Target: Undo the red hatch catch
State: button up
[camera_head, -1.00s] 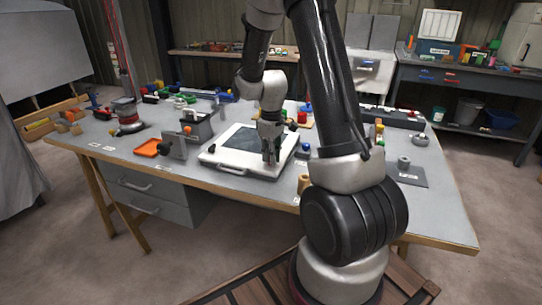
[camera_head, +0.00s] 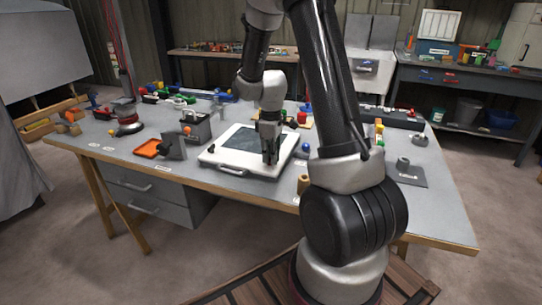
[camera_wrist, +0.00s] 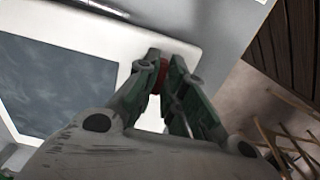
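The hatch is a white square frame (camera_head: 212,158) with a dark pane, lying on the grey workbench, and its frame also fills the upper left of the wrist view (camera_wrist: 110,35). The red hatch catch (camera_wrist: 160,76) shows as a small red patch between my fingers, at the hatch's near right corner. My gripper (camera_head: 270,161) points down over that corner. In the wrist view its green-grey fingers (camera_wrist: 168,68) are close together, with the red catch between them. Most of the catch is hidden by the fingers, and I cannot make it out in the head view.
A dark handle (camera_head: 232,171) is on the hatch's front edge. A blue ball (camera_head: 306,147) and a tan cylinder (camera_head: 303,183) are to the right. The bench's front left is mostly clear.

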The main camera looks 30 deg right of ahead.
jog(key=o, duration=0.4)
notch_tip(320, 180, up, 12)
dwell(0.4)
dwell(0.4)
